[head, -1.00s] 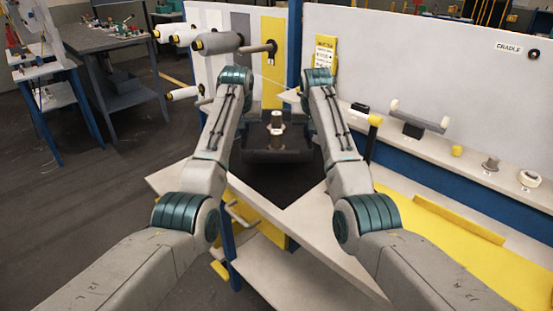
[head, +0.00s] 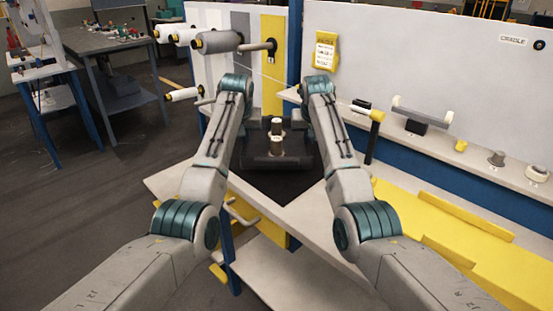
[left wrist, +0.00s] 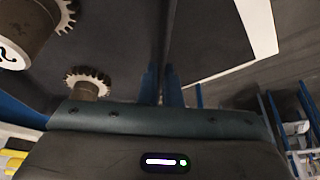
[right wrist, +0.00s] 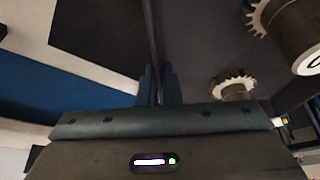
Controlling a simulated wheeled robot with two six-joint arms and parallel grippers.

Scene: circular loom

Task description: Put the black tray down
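The black tray (head: 258,161) is between my two arms in the head view, over the dark surface at the bench's inner corner. It carries metal cylinders with toothed rims, one (head: 277,146) nearer me and one (head: 276,126) behind. My left gripper (left wrist: 160,86) is shut on one side wall of the tray. My right gripper (right wrist: 158,86) is shut on the opposite wall. The tray looks about level. I cannot tell whether its underside touches the surface. Both grippers' fingers are largely hidden by my arms in the head view.
A yellow-topped post (head: 375,125) and a roller cradle (head: 422,113) stand on the right ledge. Grey rolls (head: 217,42) stick out from panels at the back left. A yellow strip (head: 440,210) lies on the right bench.

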